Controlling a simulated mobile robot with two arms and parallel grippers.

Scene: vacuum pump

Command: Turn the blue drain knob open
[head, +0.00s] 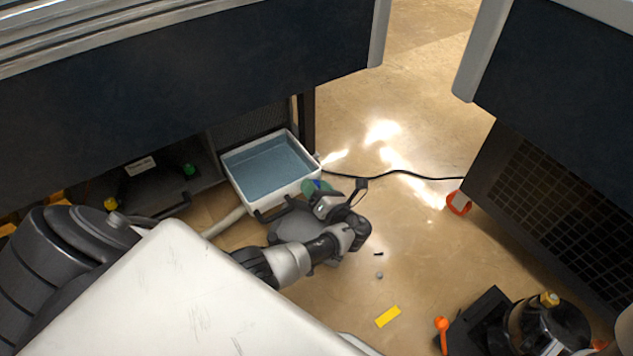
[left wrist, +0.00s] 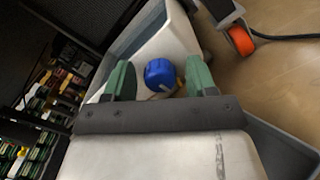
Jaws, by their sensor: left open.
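The blue drain knob (left wrist: 160,74) shows clearly in the left wrist view, on the outer wall of the white tank (left wrist: 178,30). In the head view this tank (head: 235,190) holds grey-blue liquid, and only a small bit of blue shows among the fingers. My left gripper (head: 318,187) is low beside the tank's near right corner. Its two green fingers (left wrist: 160,68) are open, one on each side of the knob, with gaps visible between them and it. Whether the fingertips reach past the knob is hard to tell. My right gripper is not in view.
A black cable (head: 410,175) runs right across the floor from the tank. An orange ring (head: 458,202) lies by the right cabinet (head: 550,190). A yellow strip (head: 388,317) lies on the floor. Dark equipment (head: 545,325) stands at lower right. Floor right of my gripper is mostly clear.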

